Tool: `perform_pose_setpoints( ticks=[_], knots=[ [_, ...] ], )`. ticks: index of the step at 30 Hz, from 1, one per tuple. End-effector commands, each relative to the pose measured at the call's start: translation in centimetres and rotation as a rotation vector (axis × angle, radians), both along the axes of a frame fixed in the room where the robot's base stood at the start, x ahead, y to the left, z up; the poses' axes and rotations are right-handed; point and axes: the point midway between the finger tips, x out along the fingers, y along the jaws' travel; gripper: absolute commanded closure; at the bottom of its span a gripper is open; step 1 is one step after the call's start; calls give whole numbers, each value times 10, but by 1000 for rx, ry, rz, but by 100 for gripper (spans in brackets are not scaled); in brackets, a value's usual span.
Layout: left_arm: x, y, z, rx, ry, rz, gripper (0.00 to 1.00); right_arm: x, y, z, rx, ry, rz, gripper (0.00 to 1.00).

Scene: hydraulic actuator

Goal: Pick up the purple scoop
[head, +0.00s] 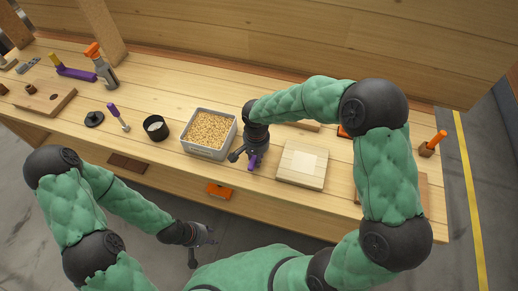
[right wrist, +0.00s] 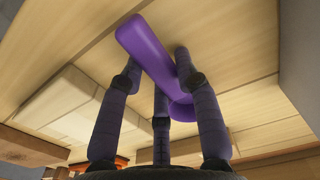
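The purple scoop (head: 252,163) lies at the front of the workbench, just right of the tray of pellets, mostly hidden under my right gripper in the head view. In the right wrist view its purple handle (right wrist: 148,45) runs diagonally between the fingers. My right gripper (head: 245,157) is over the scoop with its fingers spread around it; it also shows in the right wrist view (right wrist: 157,70). One fingertip is close to the handle, and I cannot tell whether it touches. My left gripper (head: 208,238) hangs low in front of the bench, empty, fingers apart.
A grey tray of tan pellets (head: 187,144) stands left of my right gripper, and a pale square board (head: 287,175) lies to its right. A black cup (head: 156,128), a purple-handled tool (head: 115,112) and a black lid (head: 94,119) stand farther left. An orange-handled item (head: 434,141) is at the right end.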

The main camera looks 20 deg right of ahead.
Motion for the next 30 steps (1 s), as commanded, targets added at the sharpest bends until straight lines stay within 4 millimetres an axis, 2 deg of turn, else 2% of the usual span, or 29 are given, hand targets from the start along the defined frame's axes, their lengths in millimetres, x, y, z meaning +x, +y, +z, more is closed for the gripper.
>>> perform_pose_setpoints(
  ticks=[1, 2, 11, 17, 23, 30],
  knots=[
    [0, 0, 0, 0, 0, 0, 60, 0, 0, 0, 0, 0, 0, 92],
    [0, 0, 0, 0, 0, 0, 60, 0, 0, 0, 0, 0, 0, 100],
    [0, 0, 0, 0, 0, 0, 60, 0, 0, 1, 0, 0, 0, 100],
    [0, 0, 4, 0, 0, 0, 60, 1, 0, 11, 0, -2, 1, 100],
    [0, 0, 13, 0, 0, 0, 60, 1, 1, 37, 1, -3, 0, 100],
    [0, 0, 33, 0, 0, 0, 60, 11, 39, 81, 1, -4, 5, 100]
  ],
)
